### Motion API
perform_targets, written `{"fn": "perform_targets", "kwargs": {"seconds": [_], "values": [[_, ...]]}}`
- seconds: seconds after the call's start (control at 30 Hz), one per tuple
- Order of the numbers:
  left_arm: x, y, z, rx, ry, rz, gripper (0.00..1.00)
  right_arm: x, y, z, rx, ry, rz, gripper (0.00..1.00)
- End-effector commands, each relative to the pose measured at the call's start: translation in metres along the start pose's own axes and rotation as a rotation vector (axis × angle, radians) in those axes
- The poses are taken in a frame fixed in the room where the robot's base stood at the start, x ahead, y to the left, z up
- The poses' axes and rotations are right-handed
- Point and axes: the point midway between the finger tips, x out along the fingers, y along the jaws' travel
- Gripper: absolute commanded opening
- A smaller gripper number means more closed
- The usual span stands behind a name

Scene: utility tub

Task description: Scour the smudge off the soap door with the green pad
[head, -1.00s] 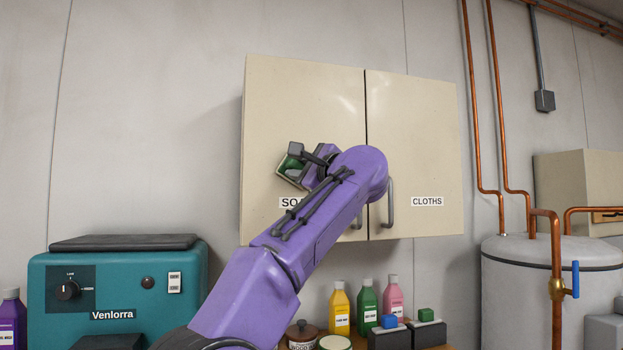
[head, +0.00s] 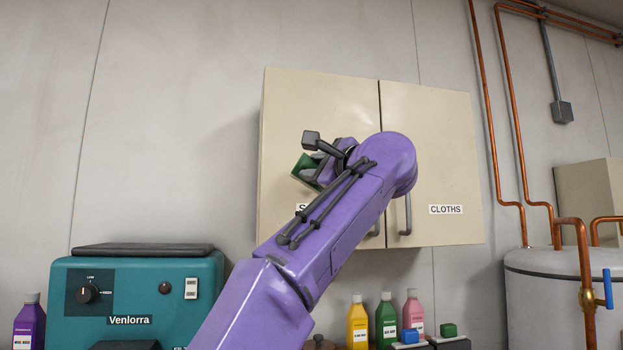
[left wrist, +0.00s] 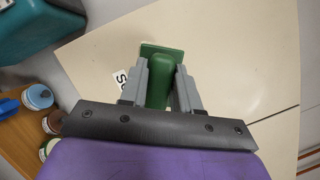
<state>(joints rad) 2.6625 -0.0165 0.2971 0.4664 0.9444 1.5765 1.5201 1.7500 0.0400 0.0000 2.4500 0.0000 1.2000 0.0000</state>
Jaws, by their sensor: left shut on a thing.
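The soap door (head: 310,110) is the left cream door of a wall cabinet; its label is mostly hidden behind my arm in the head view. It also fills much of the left wrist view (left wrist: 215,40). My left gripper (head: 318,172) is in front of this door, shut on the green pad (head: 304,166). In the left wrist view, the two grey fingers (left wrist: 160,72) clasp the pad's green handle, with its flat plate (left wrist: 150,48) beyond, toward the door. I cannot tell whether the pad touches the door. I see no smudge. My right gripper is not in view.
The cloths door (head: 430,140) is on the right, with handles at the doors' lower inner edges. Below stand several bottles, including a yellow one (head: 357,325). A teal machine (head: 140,290) is at lower left; a tank (head: 545,300) and copper pipes are at right.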

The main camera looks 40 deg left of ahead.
Motion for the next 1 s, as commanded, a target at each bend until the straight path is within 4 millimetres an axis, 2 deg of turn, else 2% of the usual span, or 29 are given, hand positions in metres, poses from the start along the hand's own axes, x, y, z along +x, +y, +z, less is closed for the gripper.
{"fn": "perform_targets", "kwargs": {"seconds": [0.37,0.67,1.0], "values": [[-0.004,0.000,0.002,-0.001,-0.001,0.000,0.00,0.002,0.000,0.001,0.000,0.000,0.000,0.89],[-0.030,0.002,0.011,-0.001,0.000,-0.001,0.00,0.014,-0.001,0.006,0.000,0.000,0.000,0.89],[-0.030,0.001,0.012,0.000,0.000,0.001,0.00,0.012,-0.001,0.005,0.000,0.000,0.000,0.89]]}}
